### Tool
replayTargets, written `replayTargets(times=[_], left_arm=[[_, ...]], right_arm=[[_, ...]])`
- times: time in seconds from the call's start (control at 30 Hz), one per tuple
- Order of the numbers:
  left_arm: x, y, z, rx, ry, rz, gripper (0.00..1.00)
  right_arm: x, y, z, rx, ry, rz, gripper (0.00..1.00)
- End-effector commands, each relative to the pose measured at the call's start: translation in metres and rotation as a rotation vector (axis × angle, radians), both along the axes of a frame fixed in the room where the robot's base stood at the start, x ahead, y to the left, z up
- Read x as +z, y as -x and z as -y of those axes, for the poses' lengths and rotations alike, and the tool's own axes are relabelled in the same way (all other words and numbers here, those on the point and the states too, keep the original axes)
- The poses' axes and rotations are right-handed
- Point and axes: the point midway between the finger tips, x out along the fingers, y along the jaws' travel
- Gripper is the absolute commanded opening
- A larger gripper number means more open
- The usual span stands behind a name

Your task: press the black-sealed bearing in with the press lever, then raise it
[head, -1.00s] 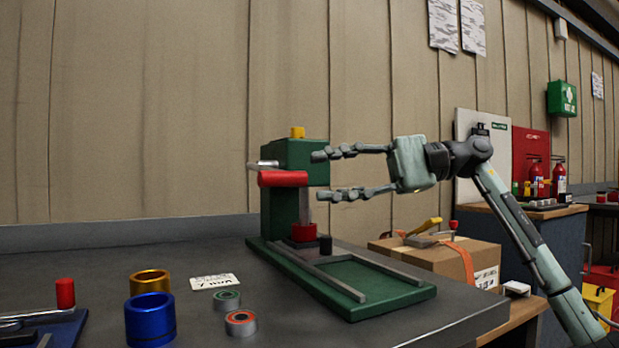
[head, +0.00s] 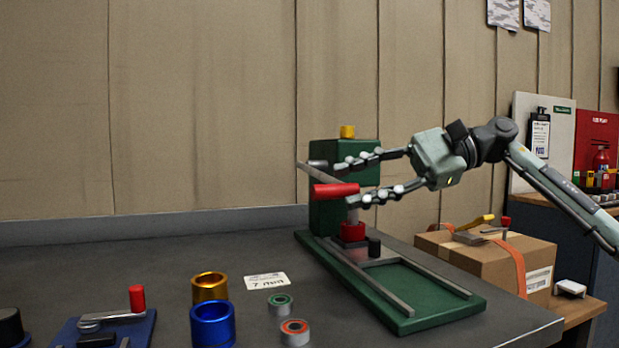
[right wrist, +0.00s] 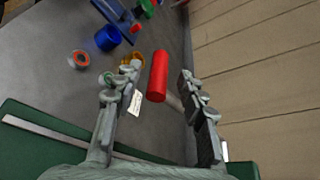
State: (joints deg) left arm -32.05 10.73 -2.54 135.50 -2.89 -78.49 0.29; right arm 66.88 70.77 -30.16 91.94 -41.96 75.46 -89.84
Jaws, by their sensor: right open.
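The green press (head: 345,218) stands on the bench with a red lever grip (head: 336,190) on a silver rod. Its ram comes down to a red piece (head: 352,231) on the base. I see no clear black-sealed bearing; what sits under the ram is hard to make out. My right gripper (head: 345,182) is open at the lever, fingers pointing left. In the right wrist view the red grip (right wrist: 158,76) lies between the spread fingers, not clamped. My left gripper is not in view.
A green-sealed bearing (head: 280,304) and a red-sealed bearing (head: 295,332) lie on the bench by gold (head: 210,288) and blue (head: 213,325) rings. A white label (head: 266,281) lies behind them. A blue fixture (head: 120,329) is at left. A cardboard box (head: 485,262) stands to the right.

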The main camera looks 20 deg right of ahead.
Motion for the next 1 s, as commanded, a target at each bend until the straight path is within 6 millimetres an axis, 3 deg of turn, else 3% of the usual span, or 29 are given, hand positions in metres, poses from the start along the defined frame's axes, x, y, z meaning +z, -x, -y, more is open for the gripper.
replayTargets(times=[0.1,0.2,0.7,1.0], left_arm=[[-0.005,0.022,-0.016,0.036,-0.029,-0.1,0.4],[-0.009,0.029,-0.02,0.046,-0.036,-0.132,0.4],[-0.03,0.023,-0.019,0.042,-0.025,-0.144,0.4],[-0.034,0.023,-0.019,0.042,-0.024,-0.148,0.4]], right_arm=[[0.0,-0.001,0.0,-0.008,-0.004,-0.042,0.41],[-0.002,-0.002,-0.004,-0.008,-0.005,-0.055,0.41],[-0.021,-0.023,-0.066,-0.007,-0.005,-0.054,0.41],[-0.024,-0.025,-0.072,-0.009,-0.005,-0.053,0.41]])
